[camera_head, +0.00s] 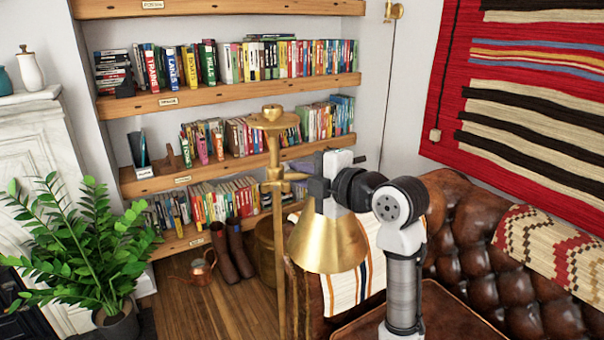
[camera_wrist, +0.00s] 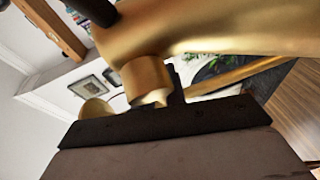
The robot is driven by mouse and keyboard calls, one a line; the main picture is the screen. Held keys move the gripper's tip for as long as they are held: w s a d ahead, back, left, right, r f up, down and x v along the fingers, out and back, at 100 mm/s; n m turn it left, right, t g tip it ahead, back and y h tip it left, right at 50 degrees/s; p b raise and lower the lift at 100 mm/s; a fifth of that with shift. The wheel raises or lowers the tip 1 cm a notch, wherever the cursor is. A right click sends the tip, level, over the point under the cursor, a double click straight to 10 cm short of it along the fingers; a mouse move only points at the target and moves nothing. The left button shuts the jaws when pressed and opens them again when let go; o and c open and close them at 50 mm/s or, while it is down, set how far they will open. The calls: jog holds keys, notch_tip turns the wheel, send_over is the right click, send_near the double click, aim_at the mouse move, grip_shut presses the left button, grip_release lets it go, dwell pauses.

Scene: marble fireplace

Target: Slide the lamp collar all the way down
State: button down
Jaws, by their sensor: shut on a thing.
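The brass floor lamp has an upright pole (camera_head: 273,225) with a flat round cap at its top. The lamp collar (camera_head: 274,180) sits around the pole below the cap, with a short brass side arm reaching right. A wide brass shade (camera_head: 328,243) hangs on that side. My gripper (camera_head: 318,187) is at the right end of the side arm, above the shade, shut on the collar's brass side piece. The wrist view shows a short brass cylinder (camera_wrist: 148,80) against my dark gripper. The exact contact is partly hidden.
A brown leather sofa (camera_head: 480,265) stands at right, with a striped cloth near the shade. Wooden bookshelves (camera_head: 225,90) line the back wall.

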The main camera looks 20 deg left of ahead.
notch_tip(320, 180, down, 31)
jog(key=b, duration=2.8)
jog(key=shift+f, duration=0.3)
jog(key=c, duration=1.5)
grip_release()
jog(key=shift+o, duration=0.2)
jog(key=v, duration=1.4)
